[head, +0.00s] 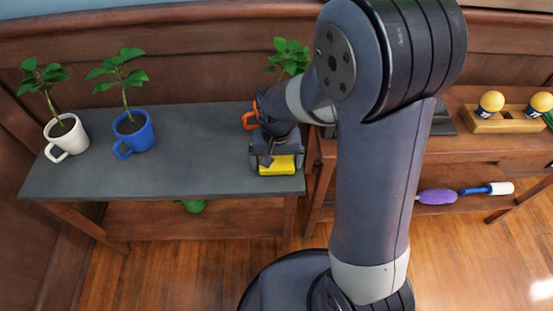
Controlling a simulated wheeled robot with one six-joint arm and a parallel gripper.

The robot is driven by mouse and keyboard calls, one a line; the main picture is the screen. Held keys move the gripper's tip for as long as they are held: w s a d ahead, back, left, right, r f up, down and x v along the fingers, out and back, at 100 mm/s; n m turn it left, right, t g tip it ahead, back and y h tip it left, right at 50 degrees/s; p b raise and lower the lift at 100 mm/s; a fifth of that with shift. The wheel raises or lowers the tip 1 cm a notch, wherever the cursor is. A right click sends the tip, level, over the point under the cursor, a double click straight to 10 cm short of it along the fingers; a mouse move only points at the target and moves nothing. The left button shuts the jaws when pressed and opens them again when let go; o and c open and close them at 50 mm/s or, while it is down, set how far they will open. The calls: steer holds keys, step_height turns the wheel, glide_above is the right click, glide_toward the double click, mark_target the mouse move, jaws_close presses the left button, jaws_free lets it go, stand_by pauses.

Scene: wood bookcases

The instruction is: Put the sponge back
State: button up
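The yellow sponge (277,168) is at the right front corner of the grey-topped table (195,180). My gripper (276,160) is pointed down over it, with a finger at its left and right sides. The fingers look close to the sponge, but whether they press on it is unclear. Whether the sponge rests on the table or is lifted is also unclear. My arm hides part of the area to the right.
A white mug (73,145) and a blue mug (141,138) hold plants at the left. An orange mug (249,119) is just behind my gripper. On the right unit are a wooden holder (507,125) with yellow bulbs, a purple duster (437,197) and a blue-handled roller (475,190).

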mark_target(276, 161)
steer(key=shift+o, duration=0.4)
steer(key=shift+r, duration=0.55)
step_height(276, 161, up, 11)
steer(key=p, duration=0.3)
steer(key=shift+r, duration=0.1)
